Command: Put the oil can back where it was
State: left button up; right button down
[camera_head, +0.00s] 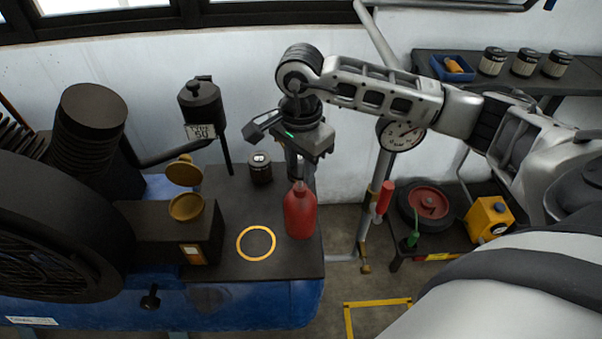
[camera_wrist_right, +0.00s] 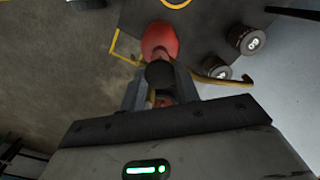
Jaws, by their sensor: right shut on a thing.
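The oil can (camera_head: 300,212) is a red bottle-shaped can, upright at the right end of the black bench top (camera_head: 235,205). My right gripper (camera_head: 297,178) comes from above and is shut on its top. The can also shows in the right wrist view (camera_wrist_right: 160,40), beyond the fingers (camera_wrist_right: 160,92), with a brass spout (camera_wrist_right: 228,80) pointing to the side. I cannot tell whether its base touches the bench top. A yellow ring (camera_head: 240,244) is marked on the bench top just left of the can, and the can is outside it. My left gripper is not in view.
A dark canister (camera_head: 260,169) stands behind the ring. A brown box with an open round cap (camera_head: 186,206) is to the left. A gauge (camera_head: 401,134) and pipes are right of the bench. A yellow floor square (camera_head: 378,302) lies in front of a low shelf.

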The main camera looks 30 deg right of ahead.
jog(key=shift+w+d+f+p, duration=0.15)
jog(key=shift+f+p, duration=0.25)
jog(key=shift+f, duration=1.3)
